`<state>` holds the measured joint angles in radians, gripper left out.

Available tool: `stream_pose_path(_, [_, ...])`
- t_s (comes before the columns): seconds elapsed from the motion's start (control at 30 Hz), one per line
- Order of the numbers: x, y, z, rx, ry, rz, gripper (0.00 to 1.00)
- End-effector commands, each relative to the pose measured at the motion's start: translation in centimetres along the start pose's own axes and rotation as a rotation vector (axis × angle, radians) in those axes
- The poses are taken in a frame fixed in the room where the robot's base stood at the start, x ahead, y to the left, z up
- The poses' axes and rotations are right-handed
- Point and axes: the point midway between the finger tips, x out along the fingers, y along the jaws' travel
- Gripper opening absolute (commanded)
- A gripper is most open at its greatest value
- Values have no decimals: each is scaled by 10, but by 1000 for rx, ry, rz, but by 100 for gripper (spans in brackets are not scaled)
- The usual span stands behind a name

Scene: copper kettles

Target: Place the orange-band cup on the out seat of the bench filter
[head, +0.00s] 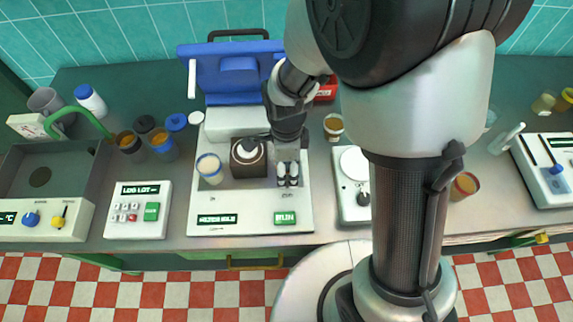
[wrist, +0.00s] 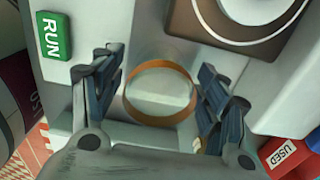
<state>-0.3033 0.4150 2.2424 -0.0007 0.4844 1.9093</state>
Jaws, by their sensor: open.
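The bench filter (head: 250,212) is the pale unit with a blue raised lid and a green RUN button. In the wrist view the orange-band cup (wrist: 160,92) is a clear round cup with an orange ring, seen from above between my fingers. My gripper (head: 288,174) is open, with one finger on each side of the cup, as the wrist view (wrist: 158,100) shows. In the head view my gripper is low over the right-hand seat, by the out label, and hides most of that spot. The cup's base and its contact with the seat are hidden.
A cup with pale contents (head: 209,168) stands at the filter's left seat, beside a brown block with a round top (head: 248,156). A small white device (head: 353,205) is close on the right. The keypad box (head: 138,210) is on the left. A red USED bin (wrist: 287,155) shows in the wrist view.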

Motion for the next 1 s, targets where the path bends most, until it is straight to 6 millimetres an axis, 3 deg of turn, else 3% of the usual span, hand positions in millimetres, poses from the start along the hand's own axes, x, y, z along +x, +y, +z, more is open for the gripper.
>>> stream_pose_path(0.2, [-52, -1, 0, 0, -2, -6, 68])
stream_pose_path(0.4, [-90, -1, 0, 0, -1, -4, 68])
stream_pose_path(0.53, [-105, -1, 0, 0, -1, -3, 68])
stream_pose_path(0.77, [-113, 0, -1, -7, -1, -3, 68])
stream_pose_path(0.87, [-125, 2, -6, -66, -7, -23, 68])
stream_pose_path(1.0, [-164, 13, -27, -292, -11, -89, 68])
